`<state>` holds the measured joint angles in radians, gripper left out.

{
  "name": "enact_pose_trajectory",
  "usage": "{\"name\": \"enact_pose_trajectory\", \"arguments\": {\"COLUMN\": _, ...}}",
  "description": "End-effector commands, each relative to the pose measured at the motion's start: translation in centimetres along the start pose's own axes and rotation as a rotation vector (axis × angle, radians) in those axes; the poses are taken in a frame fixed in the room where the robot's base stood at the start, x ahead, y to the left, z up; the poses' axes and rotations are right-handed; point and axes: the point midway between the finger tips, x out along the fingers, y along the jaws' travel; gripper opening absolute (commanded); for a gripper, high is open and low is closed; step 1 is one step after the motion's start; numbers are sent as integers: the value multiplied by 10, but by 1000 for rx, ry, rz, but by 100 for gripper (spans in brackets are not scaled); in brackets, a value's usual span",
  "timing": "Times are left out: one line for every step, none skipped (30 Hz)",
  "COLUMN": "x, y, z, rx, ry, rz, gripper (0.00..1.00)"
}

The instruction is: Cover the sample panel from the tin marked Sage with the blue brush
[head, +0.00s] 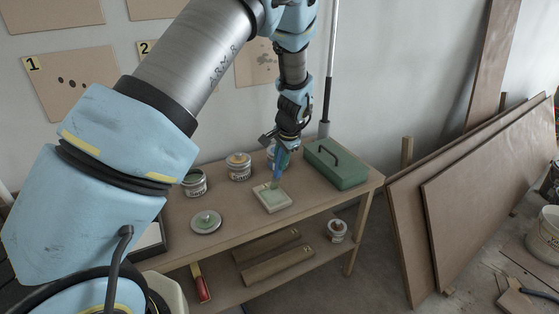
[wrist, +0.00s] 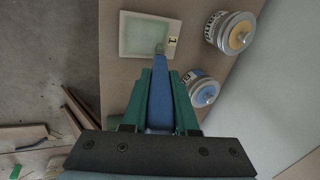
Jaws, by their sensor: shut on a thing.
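My gripper (wrist: 160,78) is shut on the blue brush (wrist: 160,102), which points down in the head view (head: 280,163). The sample panel (head: 268,199) lies flat on the tabletop below it. In the wrist view the panel (wrist: 143,37) has a pale green face, a lighter border and a label at one corner. The bristle tip is over the panel's near right part; I cannot tell whether it touches. The tin that appears marked Sage (head: 194,184) stands left of the panel, open, with dark green inside. Its lettering is small.
A middle tin (head: 239,168) has a tan top; a blue-topped tin (wrist: 202,90) is beside my gripper. A round lid (head: 206,221) with a green spot lies front left. A green toolbox (head: 336,165) stands right. Boards (head: 480,200) lean at far right.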

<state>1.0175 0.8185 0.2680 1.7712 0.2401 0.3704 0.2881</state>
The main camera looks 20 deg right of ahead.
Motion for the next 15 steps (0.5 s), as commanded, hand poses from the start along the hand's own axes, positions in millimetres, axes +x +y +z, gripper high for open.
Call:
{"name": "enact_pose_trajectory", "arguments": {"x": -1, "y": 4, "z": 0, "rx": 1, "ry": 0, "rz": 0, "gripper": 0}}
{"name": "enact_pose_trajectory", "arguments": {"x": -2, "y": 7, "z": 1, "rx": 1, "ry": 0, "rz": 0, "gripper": 0}}
{"name": "enact_pose_trajectory", "arguments": {"x": -3, "y": 10, "z": 1, "rx": 1, "ry": 0, "rz": 0, "gripper": 0}}
{"name": "enact_pose_trajectory", "arguments": {"x": -4, "y": 13, "z": 1, "rx": 1, "ry": 0, "rz": 0, "gripper": 0}}
{"name": "enact_pose_trajectory", "arguments": {"x": -5, "y": 15, "z": 1, "rx": 1, "ry": 0, "rz": 0, "gripper": 0}}
{"name": "enact_pose_trajectory", "arguments": {"x": -6, "y": 18, "z": 2, "rx": 1, "ry": 0, "rz": 0, "gripper": 0}}
{"name": "enact_pose_trajectory", "arguments": {"x": -7, "y": 21, "z": 2, "rx": 1, "ry": 0, "rz": 0, "gripper": 0}}
{"name": "enact_pose_trajectory", "arguments": {"x": -8, "y": 24, "z": 2, "rx": 1, "ry": 0, "rz": 0, "gripper": 0}}
{"name": "enact_pose_trajectory", "arguments": {"x": -9, "y": 27, "z": 2, "rx": 1, "ry": 1, "rz": 0, "gripper": 0}}
{"name": "enact_pose_trajectory", "arguments": {"x": -9, "y": 29, "z": 2, "rx": 0, "ry": 0, "rz": 0, "gripper": 0}}
{"name": "enact_pose_trajectory", "arguments": {"x": -10, "y": 30, "z": 3, "rx": 0, "ry": 0, "rz": 0, "gripper": 0}}
{"name": "enact_pose_trajectory", "arguments": {"x": -10, "y": 32, "z": 3, "rx": 0, "ry": 0, "rz": 0, "gripper": 0}}
{"name": "enact_pose_trajectory", "arguments": {"x": -11, "y": 33, "z": 3, "rx": 0, "ry": 0, "rz": 0, "gripper": 0}}
{"name": "enact_pose_trajectory", "arguments": {"x": -11, "y": 34, "z": 3, "rx": 0, "ry": 0, "rz": 0, "gripper": 0}}
{"name": "enact_pose_trajectory", "arguments": {"x": -11, "y": 35, "z": 3, "rx": 0, "ry": 0, "rz": 0, "gripper": 0}}
